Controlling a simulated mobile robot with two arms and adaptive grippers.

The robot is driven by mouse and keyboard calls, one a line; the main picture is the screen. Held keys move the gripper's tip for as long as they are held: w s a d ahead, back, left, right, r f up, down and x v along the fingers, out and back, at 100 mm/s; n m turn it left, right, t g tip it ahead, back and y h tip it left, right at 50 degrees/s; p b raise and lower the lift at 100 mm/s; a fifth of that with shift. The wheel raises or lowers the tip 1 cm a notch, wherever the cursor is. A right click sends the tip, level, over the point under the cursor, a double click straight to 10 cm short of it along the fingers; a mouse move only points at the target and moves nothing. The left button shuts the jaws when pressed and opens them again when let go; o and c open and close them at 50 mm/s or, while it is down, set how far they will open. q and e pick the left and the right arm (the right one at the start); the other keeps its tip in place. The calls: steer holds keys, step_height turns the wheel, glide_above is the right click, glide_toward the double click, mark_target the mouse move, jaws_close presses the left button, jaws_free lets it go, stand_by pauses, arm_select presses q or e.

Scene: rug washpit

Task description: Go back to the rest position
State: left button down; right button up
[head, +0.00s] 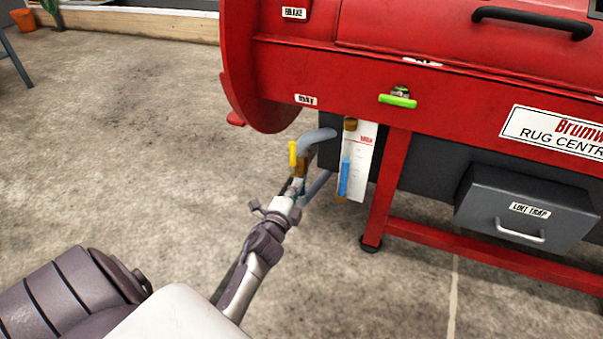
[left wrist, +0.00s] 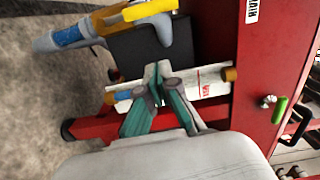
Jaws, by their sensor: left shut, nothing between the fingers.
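My left gripper (head: 294,190) reaches out from the lower left in the head view, toward the drain pipe under the red machine. In the left wrist view its two fingertips (left wrist: 161,82) are together with nothing between them. A yellow valve handle (head: 292,155) sits on the grey pipe, just above the gripper in the head view. The handle also shows at the top of the left wrist view (left wrist: 150,9). My right gripper is in neither view.
The red rug centrifuge (head: 330,60) fills the upper right. A white gauge card (head: 362,150) hangs beside the pipe, with a grey lint trap drawer (head: 525,210) farther right. A green-handled latch (head: 398,101) is on the machine's front. Concrete floor (head: 120,140) is clear at left.

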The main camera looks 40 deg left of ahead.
arm_select(q)
steer(key=shift+s+d, duration=0.15)
steer(key=shift+s, duration=0.3)
